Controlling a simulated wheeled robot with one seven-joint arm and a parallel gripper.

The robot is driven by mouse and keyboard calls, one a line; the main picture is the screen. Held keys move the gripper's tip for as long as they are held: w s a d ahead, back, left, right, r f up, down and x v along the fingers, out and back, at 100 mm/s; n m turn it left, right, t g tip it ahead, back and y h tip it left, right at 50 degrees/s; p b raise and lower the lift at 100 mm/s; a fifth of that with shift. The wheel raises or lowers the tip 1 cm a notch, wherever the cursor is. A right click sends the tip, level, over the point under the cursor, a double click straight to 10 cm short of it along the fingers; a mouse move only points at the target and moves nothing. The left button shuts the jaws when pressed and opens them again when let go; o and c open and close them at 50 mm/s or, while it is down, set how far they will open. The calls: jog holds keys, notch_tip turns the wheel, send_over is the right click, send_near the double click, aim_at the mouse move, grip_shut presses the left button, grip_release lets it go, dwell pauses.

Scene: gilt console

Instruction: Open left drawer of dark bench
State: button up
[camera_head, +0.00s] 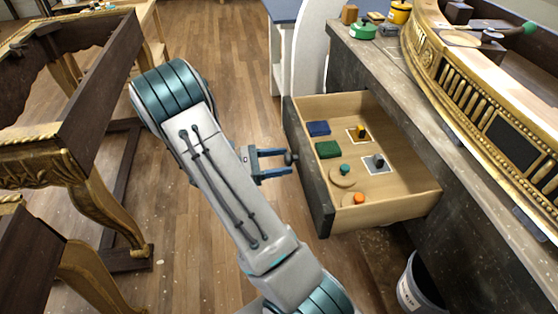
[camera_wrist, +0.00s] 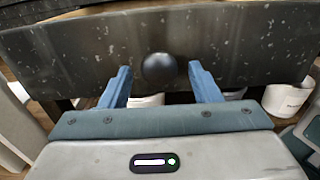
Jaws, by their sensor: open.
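The dark bench (camera_head: 347,62) runs along the right side of the head view. Its drawer (camera_head: 322,190) is pulled out, showing a pale wooden inside. The drawer's round dark knob (camera_head: 291,158) is on its front face; in the wrist view the knob (camera_wrist: 159,68) is centred ahead of the fingers. My gripper (camera_head: 288,162) is in front of the drawer face with its blue fingers apart, one to each side of the knob. In the wrist view the fingers (camera_wrist: 160,88) show a gap to the knob on both sides.
The drawer holds blue (camera_head: 318,128) and green (camera_head: 328,149) blocks and several small knobbed pieces. A bucket (camera_head: 418,285) stands below it. A gilt carved piece (camera_head: 480,90) lies on the bench top. A gilt table frame (camera_head: 75,130) stands at left, with wooden floor between.

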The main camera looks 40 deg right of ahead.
jog(key=shift+w, duration=0.1)
jog(key=p+v, duration=0.1)
jog(key=v, duration=1.2)
jog(key=shift+a, duration=0.4)
jog(key=shift+w, duration=0.1)
jog(key=s+a+r+m+t+y+p, duration=0.3)
jog(key=s+r+m+t+y+p, duration=0.2)
jog(key=r, duration=0.9)
jog(key=s+a+r+m+t+y+p, duration=0.3)
jog(key=s+r+m+t+y+p, duration=0.2)
jog(key=s+r+m+y+p, duration=0.3)
jog(key=s+r+y+p, duration=0.3)
jog(key=s+r, duration=0.1)
jog(key=r, duration=0.3)
jog(key=shift+a+r, duration=0.2)
